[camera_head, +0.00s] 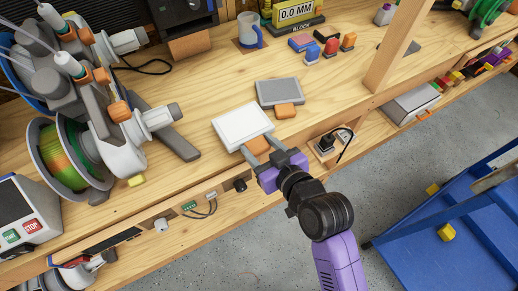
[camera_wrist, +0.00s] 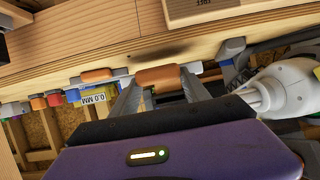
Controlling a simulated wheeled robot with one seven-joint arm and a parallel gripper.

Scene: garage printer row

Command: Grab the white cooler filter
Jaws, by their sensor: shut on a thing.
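The white cooler filter (camera_head: 241,124) is a flat white panel with an orange tab (camera_head: 258,145) at its front edge, close to the workbench's front edge. My gripper (camera_head: 256,146) reaches in from the front right, its two grey fingers on either side of the tab. It is shut on the filter by this tab. In the wrist view the orange tab (camera_wrist: 158,78) sits between the fingertips; most of the white panel is hidden there. The filter looks flat and level; I cannot tell whether it touches the bench.
A similar grey filter (camera_head: 279,92) with its own orange tab lies just behind and right. A spool machine (camera_head: 110,115) stands at the left. A mug (camera_head: 249,31) and several coloured blocks (camera_head: 331,47) lie behind. A wooden post (camera_head: 390,45) rises at the right.

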